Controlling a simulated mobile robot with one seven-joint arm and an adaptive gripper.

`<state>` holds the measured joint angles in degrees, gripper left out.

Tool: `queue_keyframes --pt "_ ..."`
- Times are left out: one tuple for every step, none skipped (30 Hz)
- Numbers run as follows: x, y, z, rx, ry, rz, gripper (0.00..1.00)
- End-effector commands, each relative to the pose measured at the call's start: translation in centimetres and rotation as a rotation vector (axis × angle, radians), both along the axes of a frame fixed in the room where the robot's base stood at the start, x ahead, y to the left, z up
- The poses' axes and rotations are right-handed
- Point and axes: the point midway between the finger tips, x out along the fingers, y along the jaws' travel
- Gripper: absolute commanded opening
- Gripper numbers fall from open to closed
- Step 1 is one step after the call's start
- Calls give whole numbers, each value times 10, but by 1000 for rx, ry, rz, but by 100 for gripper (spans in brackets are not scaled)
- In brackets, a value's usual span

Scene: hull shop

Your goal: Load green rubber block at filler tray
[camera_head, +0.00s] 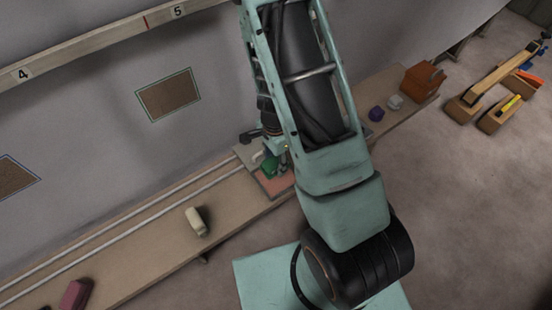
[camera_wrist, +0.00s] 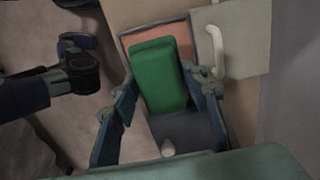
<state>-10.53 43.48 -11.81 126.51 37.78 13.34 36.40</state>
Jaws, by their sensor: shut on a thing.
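The green rubber block (camera_wrist: 159,72) sits between the two fingers of my gripper (camera_wrist: 165,88) in the wrist view, and the fingers are shut on it. The block also shows in the head view as a small green patch (camera_head: 268,168), partly hidden by my gripper. The filler tray (camera_head: 275,187) is a shallow tray with a reddish floor on the bench; its floor also shows in the wrist view (camera_wrist: 124,40). The block is over or in this tray; I cannot tell whether it touches the floor.
A pale panel with a curved handle (camera_wrist: 216,50) lies beside the tray. On the long bench are a cream block (camera_head: 196,221), a maroon block (camera_head: 76,294), a purple piece (camera_head: 376,113), a grey piece (camera_head: 395,102) and an orange-brown box (camera_head: 422,82). The wall runs close behind.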

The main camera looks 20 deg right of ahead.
Motion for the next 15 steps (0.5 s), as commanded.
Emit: queue_keyframes --pt "-1 1 0 0 1 -2 22" --pt "-1 1 0 0 1 -3 22" --pt "-1 1 0 0 1 -5 22" --pt "-1 1 0 0 1 -6 22" --pt "-1 1 -1 0 0 -6 22" --pt "-1 1 -1 0 0 -7 22" --pt "-1 1 -2 0 0 -8 22" --pt "-1 2 -2 0 0 -8 22" --pt "-1 2 -3 -1 0 -8 22" --pt "-1 2 -5 -1 0 -8 22" --pt "-1 1 -6 -1 0 -9 22" --pt "-1 1 -8 -1 0 -9 22" --pt "-1 1 -10 -1 0 -9 22" --pt "-1 1 -13 -1 0 -9 22" --pt "-1 1 -16 -1 0 -9 22"
